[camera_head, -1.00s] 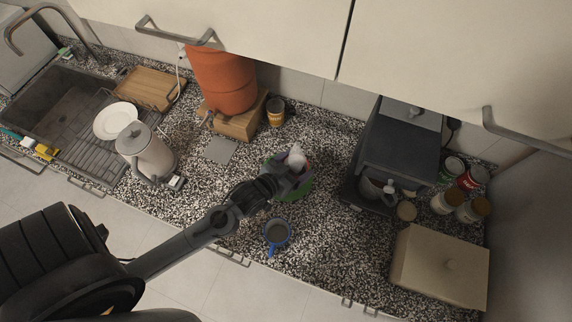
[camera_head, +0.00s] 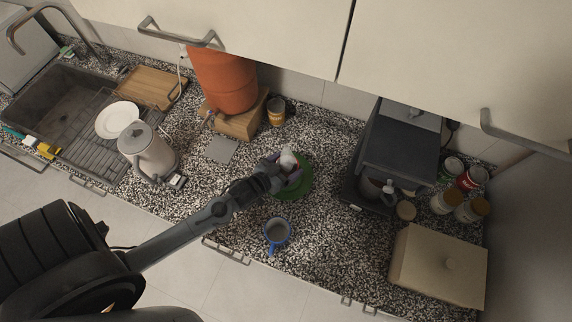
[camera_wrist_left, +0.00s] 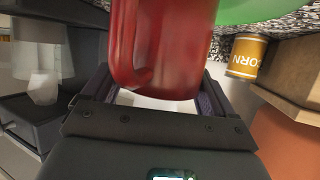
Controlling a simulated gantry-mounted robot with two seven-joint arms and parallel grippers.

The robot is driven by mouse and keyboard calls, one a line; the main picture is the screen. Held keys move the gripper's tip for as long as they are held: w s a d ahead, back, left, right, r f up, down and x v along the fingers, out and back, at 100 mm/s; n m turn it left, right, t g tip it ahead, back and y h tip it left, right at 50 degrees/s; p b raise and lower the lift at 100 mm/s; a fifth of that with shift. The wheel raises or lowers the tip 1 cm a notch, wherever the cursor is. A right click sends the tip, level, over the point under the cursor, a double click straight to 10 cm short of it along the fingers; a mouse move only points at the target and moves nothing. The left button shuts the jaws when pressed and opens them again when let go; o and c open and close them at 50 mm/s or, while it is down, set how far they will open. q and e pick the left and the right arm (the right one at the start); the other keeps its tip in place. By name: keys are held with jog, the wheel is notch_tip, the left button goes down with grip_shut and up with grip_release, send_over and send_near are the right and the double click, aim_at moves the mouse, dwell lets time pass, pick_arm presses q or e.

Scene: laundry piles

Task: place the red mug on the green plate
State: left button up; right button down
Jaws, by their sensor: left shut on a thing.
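My left gripper (camera_head: 283,168) is shut on the red mug (camera_wrist_left: 170,45). The mug fills the upper middle of the left wrist view, slightly blurred, with its handle towards the camera. In the head view the gripper and a pale shape between its fingers hide most of the mug; I cannot tell whether that shape is the mug's inside. The green plate (camera_head: 300,187) lies on the counter, its upper left part covered by the gripper. It also shows at the top of the left wrist view (camera_wrist_left: 255,10). My right gripper is out of view.
A blue mug (camera_head: 277,232) stands below the plate near the counter's front edge. A corn can (camera_head: 276,113) and an orange dispenser (camera_head: 225,80) stand behind. A dark coffee machine (camera_head: 400,150) stands to the right. The counter between plate and machine is clear.

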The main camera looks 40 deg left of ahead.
pick_arm(q)
jog(key=shift+f, duration=0.1)
jog(key=o, duration=1.2)
jog(key=shift+s+d+r+m+g, duration=0.3)
jog(key=shift+s+d+r+g, duration=1.15)
jog(key=shift+s, duration=1.55)
jog(key=shift+s+d+r+m+g, duration=0.3)
jog(key=shift+s+d+r+g, duration=0.65)
jog(key=shift+s+g, duration=1.5)
jog(key=shift+s+d+r+m+g, duration=0.3)
jog(key=shift+s+d+r+g, duration=0.9)
jog(key=shift+s, duration=2.35)
